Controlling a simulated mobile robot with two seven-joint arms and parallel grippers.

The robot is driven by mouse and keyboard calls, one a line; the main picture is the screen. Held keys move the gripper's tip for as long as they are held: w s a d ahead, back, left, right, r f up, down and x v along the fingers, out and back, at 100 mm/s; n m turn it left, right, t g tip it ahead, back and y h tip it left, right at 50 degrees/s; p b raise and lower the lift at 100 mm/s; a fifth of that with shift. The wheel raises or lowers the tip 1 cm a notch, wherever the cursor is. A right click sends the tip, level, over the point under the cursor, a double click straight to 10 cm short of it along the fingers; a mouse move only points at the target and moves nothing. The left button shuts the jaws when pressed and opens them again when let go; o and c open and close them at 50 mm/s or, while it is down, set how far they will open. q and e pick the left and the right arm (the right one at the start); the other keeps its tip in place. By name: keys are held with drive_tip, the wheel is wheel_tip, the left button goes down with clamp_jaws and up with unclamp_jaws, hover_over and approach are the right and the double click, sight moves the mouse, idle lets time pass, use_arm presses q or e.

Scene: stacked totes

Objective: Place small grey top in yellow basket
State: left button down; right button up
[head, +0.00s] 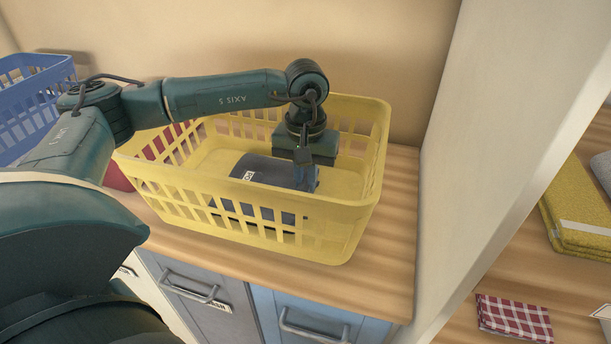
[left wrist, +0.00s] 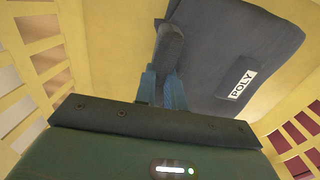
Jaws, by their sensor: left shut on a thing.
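The yellow basket (head: 345,225) stands on the wooden counter. The small grey top (head: 262,170), a folded dark grey garment with a white POLY label, is inside the basket; it fills the upper right of the left wrist view (left wrist: 215,50). My left gripper (head: 305,185) reaches down into the basket from above and is shut on the top's edge; its fingers also show in the left wrist view (left wrist: 164,85). Whether the top rests fully on the basket floor is hard to tell. My right gripper is not in view.
A blue basket (head: 35,95) stands at the left on the counter (head: 395,270). A red item (head: 118,175) is partly hidden behind the yellow basket's left end. A white partition (head: 490,140) rises at the right, with folded yellow cloth (head: 575,215) and checked cloth (head: 512,318) on shelves beyond.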

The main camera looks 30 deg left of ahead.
use_arm(q)
drive_tip(key=c, duration=1.5)
unclamp_jaws()
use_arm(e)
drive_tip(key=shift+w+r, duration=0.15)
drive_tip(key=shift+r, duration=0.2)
use_arm(q)
drive_tip(key=shift+r+p, duration=0.2)
drive_tip(key=shift+p, duration=0.1)
drive_tip(key=shift+r, duration=0.35)
wheel_tip(320, 180, up, 11)
drive_tip(key=shift+r+b, duration=0.1)
drive_tip(key=shift+b, duration=0.55)
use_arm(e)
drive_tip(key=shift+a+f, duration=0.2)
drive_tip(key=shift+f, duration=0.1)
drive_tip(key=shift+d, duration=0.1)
